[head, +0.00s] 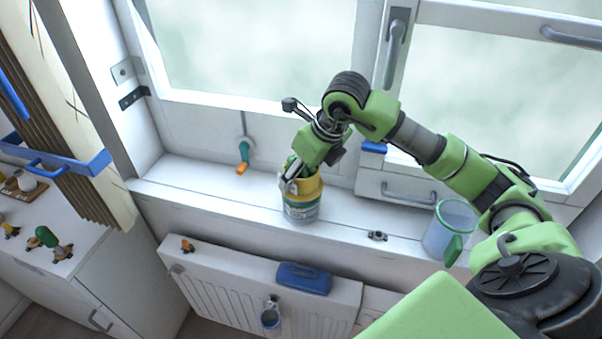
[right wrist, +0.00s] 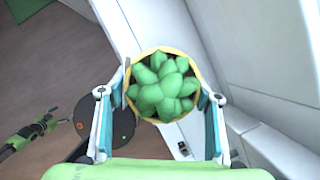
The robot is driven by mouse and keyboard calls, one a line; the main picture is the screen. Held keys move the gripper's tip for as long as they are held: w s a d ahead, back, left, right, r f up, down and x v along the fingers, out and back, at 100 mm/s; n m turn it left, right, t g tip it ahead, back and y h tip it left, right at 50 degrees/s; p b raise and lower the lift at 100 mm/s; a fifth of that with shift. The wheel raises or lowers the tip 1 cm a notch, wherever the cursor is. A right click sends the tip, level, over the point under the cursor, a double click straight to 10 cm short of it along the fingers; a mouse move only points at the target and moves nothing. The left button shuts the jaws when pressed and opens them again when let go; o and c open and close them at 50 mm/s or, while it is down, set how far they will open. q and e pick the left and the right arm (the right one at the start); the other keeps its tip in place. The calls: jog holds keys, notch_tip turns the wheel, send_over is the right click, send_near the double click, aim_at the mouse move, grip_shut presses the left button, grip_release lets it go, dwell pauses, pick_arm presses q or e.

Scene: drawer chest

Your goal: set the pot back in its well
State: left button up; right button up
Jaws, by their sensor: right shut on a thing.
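The pot (head: 302,204) is yellow with a patterned band and a pale lower part. It stands upright at the window sill, and a green leafy plant (right wrist: 162,88) fills its top. My right gripper (head: 291,181) reaches down to its rim and is shut on it. In the right wrist view the pot's yellow rim (right wrist: 136,62) lies between the two teal-padded fingers. Whether its base rests on the sill or in a well is hidden. A small green and black arm end (right wrist: 40,123), seemingly my left gripper, shows far off; its jaws are too small to read.
A clear tumbler (head: 449,229) with a green handle stands on the sill (head: 350,213) to the right. A small dark fitting (head: 377,236) lies between.

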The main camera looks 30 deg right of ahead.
jog(key=shift+f+b, duration=0.9)
jog(key=o, duration=1.5)
jog(key=v, duration=1.2)
